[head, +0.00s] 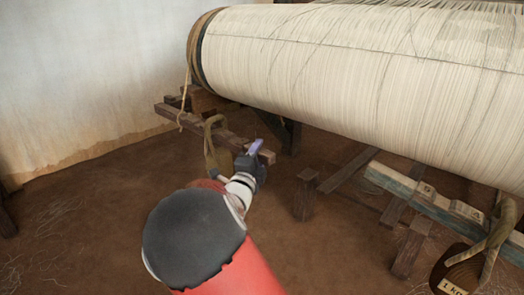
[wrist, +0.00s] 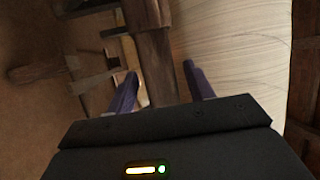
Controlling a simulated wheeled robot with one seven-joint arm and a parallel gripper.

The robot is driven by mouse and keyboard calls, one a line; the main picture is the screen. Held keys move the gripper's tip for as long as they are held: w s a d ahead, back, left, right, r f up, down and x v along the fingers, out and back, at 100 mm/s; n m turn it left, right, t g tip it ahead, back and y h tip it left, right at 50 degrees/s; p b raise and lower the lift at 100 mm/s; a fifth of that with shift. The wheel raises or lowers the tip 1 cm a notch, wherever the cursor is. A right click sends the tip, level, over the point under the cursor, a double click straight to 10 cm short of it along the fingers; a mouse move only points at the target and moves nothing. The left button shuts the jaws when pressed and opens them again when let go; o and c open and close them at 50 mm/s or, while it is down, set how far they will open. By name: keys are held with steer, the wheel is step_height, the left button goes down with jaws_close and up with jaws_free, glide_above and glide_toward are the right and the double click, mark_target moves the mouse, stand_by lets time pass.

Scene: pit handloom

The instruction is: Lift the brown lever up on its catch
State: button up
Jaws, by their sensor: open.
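The brown lever (head: 236,141) is a long wooden bar below the left end of the warp beam, with a loop of rope (head: 212,122) over it. My gripper (head: 256,148) is at the lever's near right end, which shows just beyond the fingers. In the wrist view my gripper (wrist: 160,72) is open, with its two purple fingers apart. A brown wooden bar (wrist: 154,62), likely the lever, shows between the fingers. Nothing is gripped. I cannot tell how far the bar is from the fingers. The catch is not clearly visible.
The wide white warp beam (head: 360,65) hangs over the right side. A blue-green worn beam (head: 405,193) and a weight marked 1 kg (head: 455,285) stand at right. A short wooden post (head: 305,195) is right of my gripper.

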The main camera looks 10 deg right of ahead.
steer(key=shift+x, duration=1.35)
